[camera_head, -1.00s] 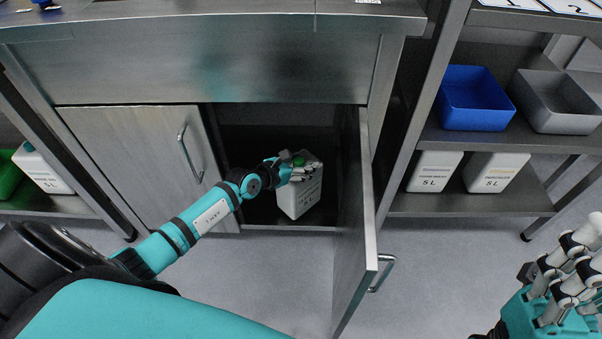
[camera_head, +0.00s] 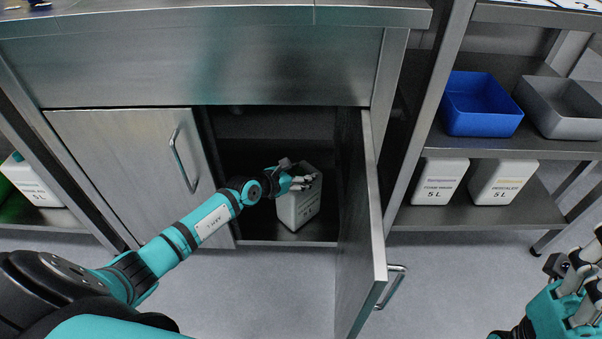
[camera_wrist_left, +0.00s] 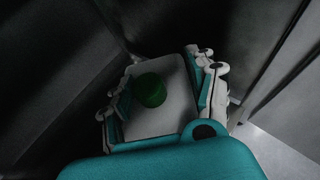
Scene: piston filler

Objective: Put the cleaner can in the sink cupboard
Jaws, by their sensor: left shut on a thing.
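The cleaner can (camera_head: 298,207) is a white canister inside the open right half of the sink cupboard (camera_head: 255,243). Its green cap (camera_wrist_left: 150,90) shows in the left wrist view. My left gripper (camera_head: 302,181) is shut on the upper part of the can, with fingers on both sides of it in the left wrist view (camera_wrist_left: 165,95). The can looks about upright, close to the cupboard floor; whether it touches the floor I cannot tell. My right gripper (camera_head: 585,275) is at the lower right, away from the cupboard; its fingertips are partly cut off.
The right cupboard door (camera_head: 360,230) stands open toward me, just right of the can. The left door (camera_head: 130,170) is closed. A shelf at the right holds a blue bin (camera_head: 482,105), a grey bin (camera_head: 560,110) and white canisters (camera_head: 438,180). The floor in front is clear.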

